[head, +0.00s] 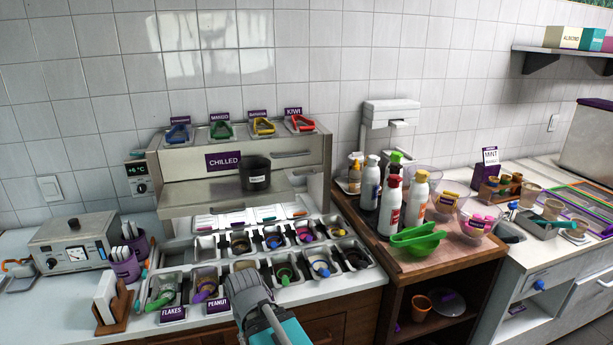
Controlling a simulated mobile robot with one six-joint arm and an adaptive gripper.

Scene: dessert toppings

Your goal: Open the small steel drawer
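The steel unit labelled CHILLED (225,160) stands on the counter against the wall. A steel front or shelf (200,192) juts forward from its lower part, with a black tub (255,173) at it. A bar handle (291,154) shows on the unit's upper right, where the front looks shut. I cannot tell for certain which part is the small steel drawer. My gripper (247,288) is low in the middle, over the front row of topping pans, below and apart from the unit. Its fingers are mostly hidden, so its opening is unclear.
Topping pans (240,242) fill the counter below the unit. A grey control box (75,248) and a napkin holder (112,306) stand left. The white cabinet (560,290) has a blue knob.

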